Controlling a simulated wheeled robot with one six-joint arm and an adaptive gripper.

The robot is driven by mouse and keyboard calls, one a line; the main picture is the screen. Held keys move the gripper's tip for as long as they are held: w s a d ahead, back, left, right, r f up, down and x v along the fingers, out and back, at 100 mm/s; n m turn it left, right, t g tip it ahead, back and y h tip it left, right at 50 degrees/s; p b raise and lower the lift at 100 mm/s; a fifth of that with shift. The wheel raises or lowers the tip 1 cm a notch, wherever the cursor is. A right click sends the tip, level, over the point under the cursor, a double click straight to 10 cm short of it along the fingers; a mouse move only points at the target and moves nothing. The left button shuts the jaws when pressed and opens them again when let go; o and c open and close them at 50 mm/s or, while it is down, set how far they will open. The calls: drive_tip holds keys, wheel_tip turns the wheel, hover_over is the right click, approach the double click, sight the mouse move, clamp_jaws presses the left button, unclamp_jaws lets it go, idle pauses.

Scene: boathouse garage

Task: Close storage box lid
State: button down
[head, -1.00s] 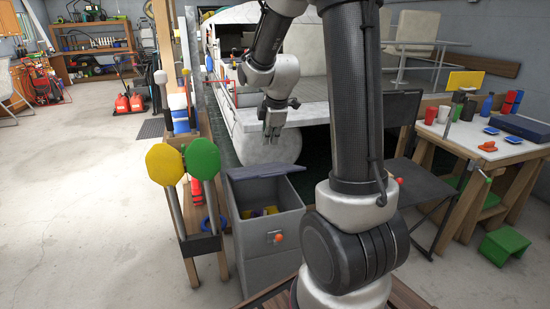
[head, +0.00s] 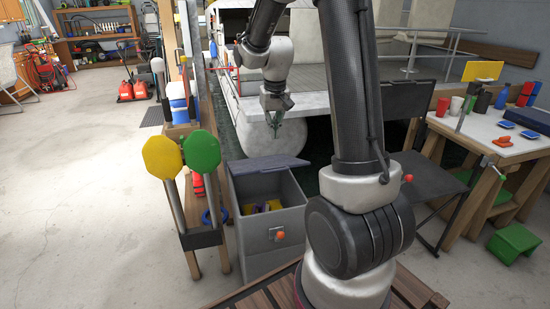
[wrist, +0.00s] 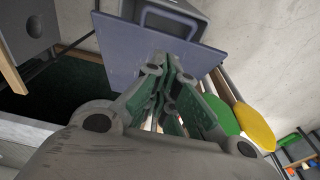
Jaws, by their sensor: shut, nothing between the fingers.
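The storage box (head: 272,238) is a grey bin with an orange-red knob on its front, standing on the floor left of my arm. Its blue-grey lid (head: 268,164) is open at the far side, and yellow and purple items show inside the box. In the wrist view the lid (wrist: 120,48) is a broad flat panel just beyond the fingers, with the box and a handle-like loop past it. My gripper (head: 276,124) is shut and empty, pointing down above and behind the lid. In the wrist view the fingertips (wrist: 172,62) overlap the lid; contact cannot be told.
Yellow and green paddles (head: 163,157) stand in a wooden rack close left of the box. A boat (head: 310,100) is behind it. A white-topped workbench (head: 485,135) with cups is at right, a green stool (head: 513,243) below.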

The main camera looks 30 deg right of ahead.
drive_tip(key=f, duration=0.7)
drive_tip(key=shift+w+d+f, duration=0.1)
drive_tip(key=shift+w+f, duration=0.05)
drive_tip(key=shift+w, duration=0.1)
drive_tip(key=shift+s+a+f, duration=0.25)
drive_tip(key=shift+s+f, duration=0.45)
drive_tip(key=shift+f, duration=0.15)
drive_tip(key=shift+s+f, duration=0.3)
drive_tip(key=shift+f, duration=0.1)
